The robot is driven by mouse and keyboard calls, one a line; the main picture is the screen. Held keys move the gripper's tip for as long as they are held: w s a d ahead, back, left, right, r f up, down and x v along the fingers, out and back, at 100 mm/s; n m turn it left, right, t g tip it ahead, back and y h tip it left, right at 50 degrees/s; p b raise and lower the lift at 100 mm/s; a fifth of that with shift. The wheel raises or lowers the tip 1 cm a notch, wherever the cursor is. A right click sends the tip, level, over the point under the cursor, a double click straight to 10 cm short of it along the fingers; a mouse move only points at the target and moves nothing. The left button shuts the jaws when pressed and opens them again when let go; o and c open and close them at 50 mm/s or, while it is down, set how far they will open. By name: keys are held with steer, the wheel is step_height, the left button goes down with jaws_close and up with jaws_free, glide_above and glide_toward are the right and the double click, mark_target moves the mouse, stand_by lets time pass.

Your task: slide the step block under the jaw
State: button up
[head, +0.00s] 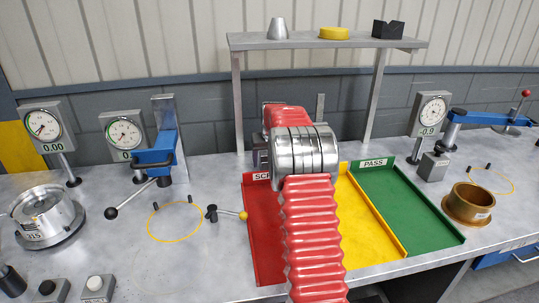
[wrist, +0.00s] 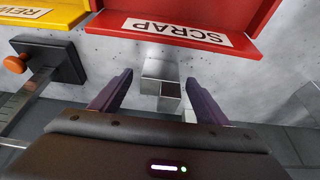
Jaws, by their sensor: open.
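In the wrist view my gripper (wrist: 159,78) is open, with its two purple fingers apart. A small grey metal block with a stepped shape, which looks like the step block (wrist: 153,69), stands between or just beyond the fingertips. I see a gap on each side of it, and I cannot tell its exact depth relative to the fingers. In the head view my own red arm hides my gripper and the block. A blue clamp (head: 157,156) with a black lever stands at left on the bench; I cannot tell whether it carries the jaw.
The red SCRAP tray (wrist: 250,14) lies close beyond the block. A black base with an orange knob (wrist: 15,64) stands at left in the wrist view. A green PASS tray (head: 405,205) and brass cup (head: 468,203) are at right. A shelf (head: 300,43) stands behind.

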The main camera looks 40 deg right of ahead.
steer(key=shift+x, duration=1)
steer(key=shift+c, duration=0.5)
jaws_close()
